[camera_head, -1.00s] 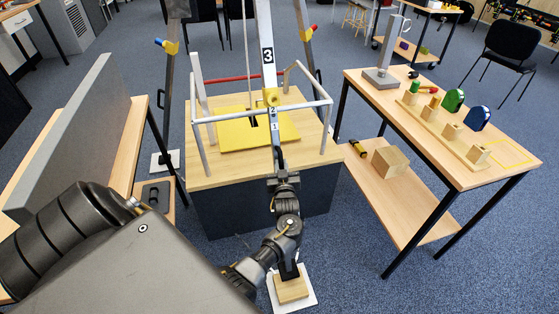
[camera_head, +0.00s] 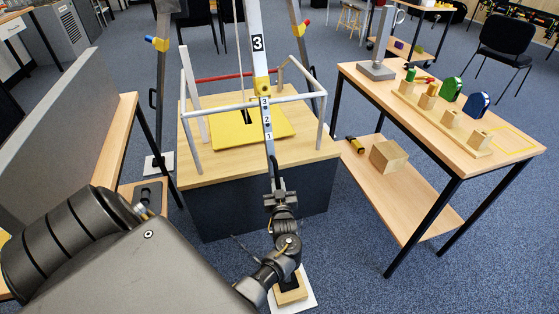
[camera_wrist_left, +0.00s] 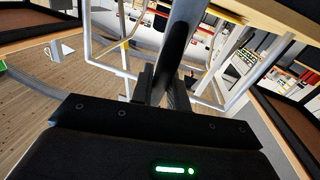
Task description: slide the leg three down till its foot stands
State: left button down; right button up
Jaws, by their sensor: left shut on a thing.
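Leg three (camera_head: 257,45) is a grey post with a black 3 on a white label and a yellow collar (camera_head: 261,83). Below the collar its inner section (camera_head: 267,118) shows the marks 3, 2 and 1. My left gripper (camera_head: 274,190) is shut on this lower section, below the marks. In the left wrist view the leg (camera_wrist_left: 182,40) runs between the two dark fingers (camera_wrist_left: 163,88). Below my wrist, a wooden block (camera_head: 292,296) lies on a white plate (camera_head: 308,301). My wrist hides much of the leg's lower end; I cannot tell whether the foot touches the block.
A wooden-topped box (camera_head: 220,174) with a yellow plate (camera_head: 232,141) and a pale bar frame (camera_head: 321,125) stands just behind the leg. A table (camera_head: 445,160) with wooden blocks is at the right. A grey panel (camera_head: 50,130) stands at the left.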

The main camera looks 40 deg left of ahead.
pick_arm(q)
jog(key=shift+s+a+f, duration=0.1)
jog(key=shift+s+f, duration=0.05)
jog(key=shift+s, duration=0.05)
dwell(0.6)
jog(key=c, duration=1.4)
grip_release()
jog(key=shift+s, duration=0.1)
jog(key=shift+o, duration=0.2)
jog(key=shift+r, duration=0.2)
